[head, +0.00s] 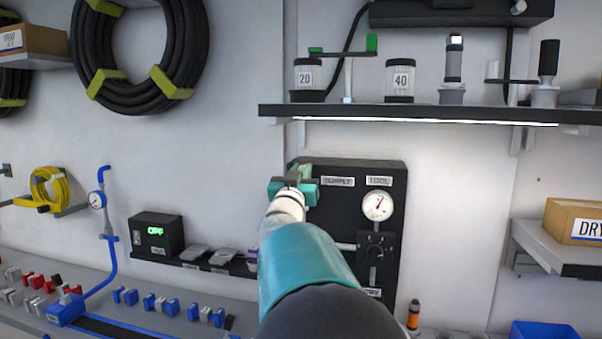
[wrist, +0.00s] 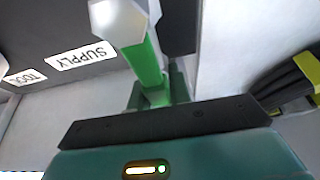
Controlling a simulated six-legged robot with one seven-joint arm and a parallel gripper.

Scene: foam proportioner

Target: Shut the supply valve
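The supply valve shows in the wrist view as a green lever (wrist: 146,62) running from a pale hexagonal hub (wrist: 122,20) down toward my gripper (wrist: 158,98). The SUPPLY label (wrist: 80,55) is on the dark panel beside it, upside down in this view. In the head view my gripper (head: 293,188) is at the upper left corner of the black panel (head: 336,215), with part of the pale green lever (head: 304,170) showing just above it. The lever's end lies at the fingers. Whether they press on it is unclear, and their tips are partly hidden.
The panel also carries a round gauge (head: 377,206) and a black knob (head: 375,246). A shelf (head: 430,113) with jars juts out above it. A black box with a green OFF display (head: 156,235) stands to the left. A hose coil (head: 140,85) hangs at upper left.

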